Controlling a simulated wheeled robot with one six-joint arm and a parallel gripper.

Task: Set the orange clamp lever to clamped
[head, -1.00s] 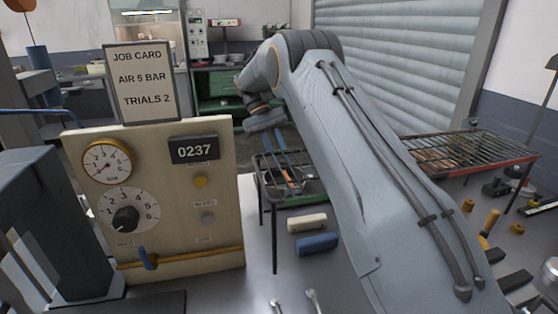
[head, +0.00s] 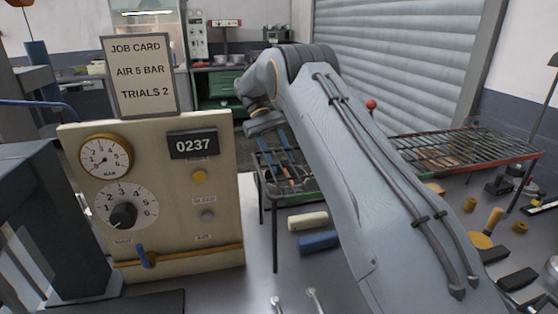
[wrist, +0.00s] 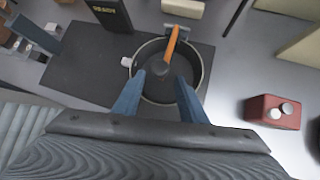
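The orange clamp lever (wrist: 173,42) shows in the wrist view, rising at a slant over the far side of a round dark pan-like vessel (wrist: 203,72). My gripper (wrist: 161,77) is open, its two blue fingers apart over the near part of the vessel. The lever lies beyond the fingertips, slightly right of the middle of the gap. Nothing is seen between the fingers. In the head view my gripper (head: 284,160) is small and partly hidden by my arm, over the rack area.
A cream panel (head: 225,225) with gauge, dial and blue lever (head: 146,256) stands left, topped by a job card (head: 140,75). A wire rack (head: 470,150) is at the right. In the wrist view, a red block (wrist: 272,112) lies right and a READY box (wrist: 108,14) top left.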

